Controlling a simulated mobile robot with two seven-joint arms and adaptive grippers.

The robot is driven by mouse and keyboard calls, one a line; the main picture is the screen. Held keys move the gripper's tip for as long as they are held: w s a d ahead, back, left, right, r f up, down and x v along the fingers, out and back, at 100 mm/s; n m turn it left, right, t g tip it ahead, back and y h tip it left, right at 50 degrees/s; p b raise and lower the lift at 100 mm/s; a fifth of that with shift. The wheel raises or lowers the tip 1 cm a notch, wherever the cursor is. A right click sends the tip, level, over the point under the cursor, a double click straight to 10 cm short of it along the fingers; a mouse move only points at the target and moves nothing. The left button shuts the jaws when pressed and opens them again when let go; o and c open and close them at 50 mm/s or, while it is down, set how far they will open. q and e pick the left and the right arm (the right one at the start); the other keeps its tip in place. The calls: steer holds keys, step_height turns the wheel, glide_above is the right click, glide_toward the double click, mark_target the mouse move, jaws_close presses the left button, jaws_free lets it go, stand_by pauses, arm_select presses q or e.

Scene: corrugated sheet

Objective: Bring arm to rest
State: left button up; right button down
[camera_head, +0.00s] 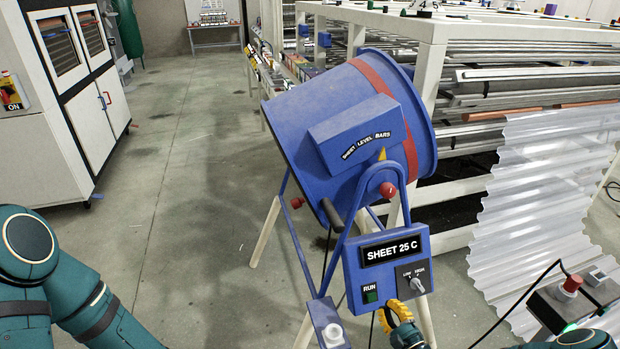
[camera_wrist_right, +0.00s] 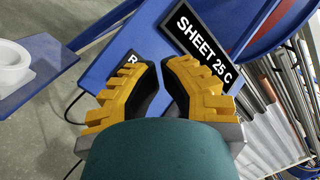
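My right gripper (camera_head: 393,312) has yellow fingers and is low in front of the blue control box (camera_head: 382,291) in the head view. The right wrist view shows the gripper (camera_wrist_right: 162,68) with a narrow gap between its dark inner pads and nothing held. The blue panel (camera_wrist_right: 133,43) lies beyond the fingertips; I cannot tell whether they touch it. The box bears a "SHEET 25 C" label, a green RUN button (camera_head: 370,294) and a LOW/HIGH knob (camera_head: 417,285). My left arm (camera_head: 70,290) shows at the lower left; its gripper is out of view.
A blue drum (camera_head: 300,120) on a legged stand rises behind the box. Racks of metal bars (camera_head: 520,80) and clear corrugated sheets (camera_head: 545,200) stand at right. A white cabinet (camera_head: 75,90) stands at left. The floor (camera_head: 190,190) between is clear.

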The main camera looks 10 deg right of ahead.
steer(key=s+a+r+n+g+y, duration=0.15)
steer(key=a+n+g+y, duration=0.55)
steer(key=a, duration=0.7)
steer(key=s+a+f+n+g+h, duration=0.1)
steer(key=s+a+f+n+g, duration=0.1)
steer(key=s+a+n+g, duration=0.45)
steer(key=s+a+f+n+g+h, duration=0.1)
steer(key=s+a+f+n+g, duration=0.2)
steer(key=s+g, duration=0.6)
steer(key=r+n+t+h, duration=0.1)
steer(key=w+r+n+t+h, duration=0.1)
steer(key=r+n+t+h, duration=0.1)
steer(key=w+d+r+n+t+h, duration=0.1)
steer(key=r+t, duration=0.1)
steer(key=shift+w+r+n+t+h, duration=0.15)
steer(key=shift+n+t+h, duration=0.1)
steer(key=shift+n+h, duration=0.15)
steer(key=shift+d, duration=0.1)
